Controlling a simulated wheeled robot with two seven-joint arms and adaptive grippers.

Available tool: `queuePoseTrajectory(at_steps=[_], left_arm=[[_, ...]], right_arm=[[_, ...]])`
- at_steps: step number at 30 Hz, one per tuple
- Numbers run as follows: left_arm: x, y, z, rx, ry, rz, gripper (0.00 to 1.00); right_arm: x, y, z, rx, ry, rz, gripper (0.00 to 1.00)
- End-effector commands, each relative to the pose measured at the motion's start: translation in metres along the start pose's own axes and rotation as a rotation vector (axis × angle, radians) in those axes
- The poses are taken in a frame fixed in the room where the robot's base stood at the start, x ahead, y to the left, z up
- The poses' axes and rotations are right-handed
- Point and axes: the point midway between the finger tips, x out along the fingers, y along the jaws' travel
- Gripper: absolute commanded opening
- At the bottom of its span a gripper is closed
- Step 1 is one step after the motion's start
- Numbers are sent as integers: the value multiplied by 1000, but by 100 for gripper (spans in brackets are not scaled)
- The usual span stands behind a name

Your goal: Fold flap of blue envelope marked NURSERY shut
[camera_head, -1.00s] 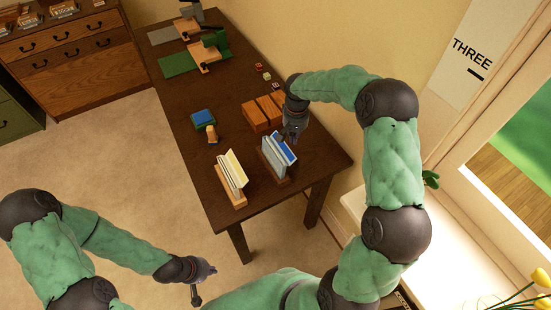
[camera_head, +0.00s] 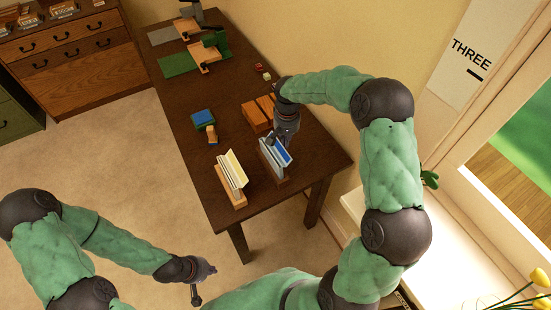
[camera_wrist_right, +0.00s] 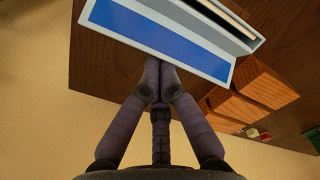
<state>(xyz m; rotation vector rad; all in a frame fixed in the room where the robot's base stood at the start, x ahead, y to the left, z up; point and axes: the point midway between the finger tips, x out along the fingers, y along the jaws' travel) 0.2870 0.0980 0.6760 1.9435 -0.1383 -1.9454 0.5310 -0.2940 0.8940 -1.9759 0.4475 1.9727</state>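The blue envelope (camera_head: 283,153) stands in a wooden holder at the near right of the desk. It is pale grey-blue with a bright blue panel, and its flap stands open; no NURSERY marking is readable. In the right wrist view, the blue panel (camera_wrist_right: 160,34) lies across the top. My right gripper (camera_wrist_right: 160,72) has its fingertips together, empty, at the panel's lower edge; I cannot tell if they touch it. The gripper also shows at the envelope's far end (camera_head: 284,138). My left gripper (camera_head: 196,292) is low over the floor, far from the desk, its fingers unclear.
A cream envelope (camera_head: 232,170) stands in a wooden holder to the left. Orange-brown blocks (camera_head: 255,117) lie behind my right gripper. A blue-topped pad (camera_head: 203,118) and a wooden stamp-like piece (camera_head: 212,135) lie mid-desk. The front right desk corner is clear.

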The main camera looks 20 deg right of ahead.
Motion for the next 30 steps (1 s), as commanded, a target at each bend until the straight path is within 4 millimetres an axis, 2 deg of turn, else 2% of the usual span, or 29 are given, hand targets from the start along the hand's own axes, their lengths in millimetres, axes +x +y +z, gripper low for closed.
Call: queuePoseTrajectory(at_steps=[30], left_arm=[[-2,1,0,0,0,0,0]], right_arm=[[0,-35,21,-5,-7,-5,0]])
